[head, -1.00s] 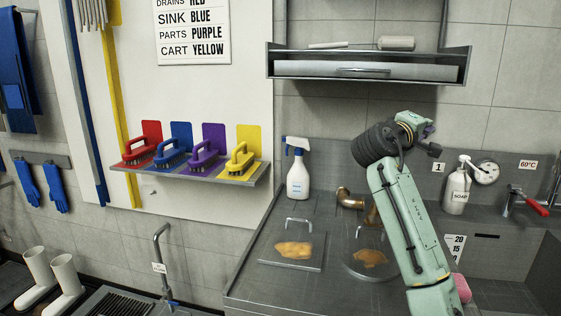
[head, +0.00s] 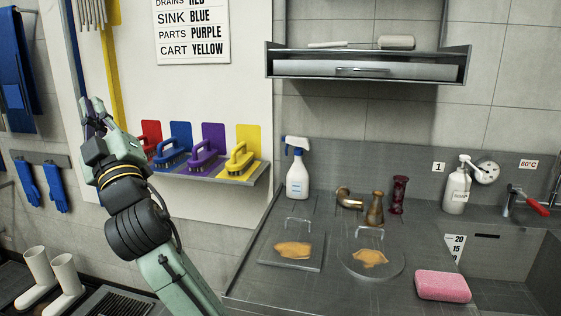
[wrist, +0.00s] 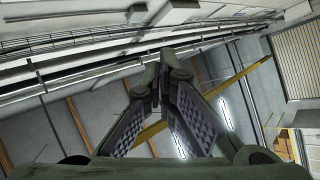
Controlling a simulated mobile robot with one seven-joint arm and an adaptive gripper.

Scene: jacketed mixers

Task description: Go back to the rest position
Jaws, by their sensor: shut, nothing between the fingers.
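My gripper (head: 92,107) is at the upper left of the head view, raised in front of the white board, with my arm running up from the bottom. It points up and away from the counter. In the wrist view my gripper (wrist: 163,66) has its fingers closed together with nothing between them, and only ceiling and upper walls lie beyond. My arm partly hides the red brush (head: 149,140) on the shelf.
Blue, purple and yellow brushes stand on the wall shelf (head: 215,178) close to my arm. The steel counter (head: 330,270) holds a spray bottle (head: 298,170), two lids with orange smears, pipe fittings, a pink sponge (head: 442,286) and a soap bottle (head: 456,190). White boots (head: 66,275) stand lower left.

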